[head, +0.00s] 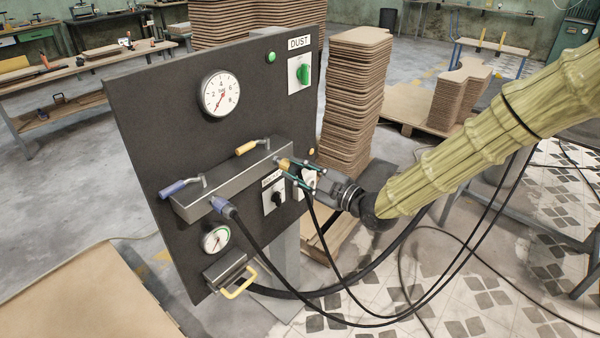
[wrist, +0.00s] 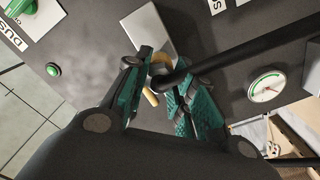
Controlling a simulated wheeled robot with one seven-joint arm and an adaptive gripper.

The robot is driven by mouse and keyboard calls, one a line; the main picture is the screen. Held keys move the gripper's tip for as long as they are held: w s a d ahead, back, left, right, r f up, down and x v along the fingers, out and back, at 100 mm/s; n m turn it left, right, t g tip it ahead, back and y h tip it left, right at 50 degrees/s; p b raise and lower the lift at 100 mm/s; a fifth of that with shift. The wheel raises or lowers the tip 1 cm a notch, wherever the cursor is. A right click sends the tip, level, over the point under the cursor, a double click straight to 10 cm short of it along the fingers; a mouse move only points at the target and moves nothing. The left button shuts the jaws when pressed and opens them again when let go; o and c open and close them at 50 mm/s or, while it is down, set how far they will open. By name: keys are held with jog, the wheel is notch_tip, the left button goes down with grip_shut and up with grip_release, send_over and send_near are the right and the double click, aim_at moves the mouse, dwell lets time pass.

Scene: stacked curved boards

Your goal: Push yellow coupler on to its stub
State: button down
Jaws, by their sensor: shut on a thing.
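The yellow coupler (head: 284,163) is at the right end of the grey manifold box (head: 222,183) on the dark panel (head: 150,120). My gripper (head: 291,171) is shut on it, and a black hose hangs below. In the wrist view, yellow parts and the hose show between the teal fingers of my gripper (wrist: 160,66), close to the grey box (wrist: 150,30). The stub is hidden by the coupler and fingers, so I cannot tell how far the coupler sits on it. A blue coupler (head: 222,205) with its hose is at the box's front.
The box carries a blue lever (head: 180,187) and a yellow lever (head: 246,147). A dark rotary switch (head: 277,198) sits just below my gripper. A yellow handle (head: 238,284) sticks out low on the panel. Stacked boards (head: 350,100) stand behind; hoses loop below my arm.

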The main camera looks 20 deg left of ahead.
jog(key=shift+w+a, duration=0.15)
jog(key=shift+a, duration=0.25)
jog(key=c, duration=1.1)
grip_release()
jog(key=v, duration=1.2)
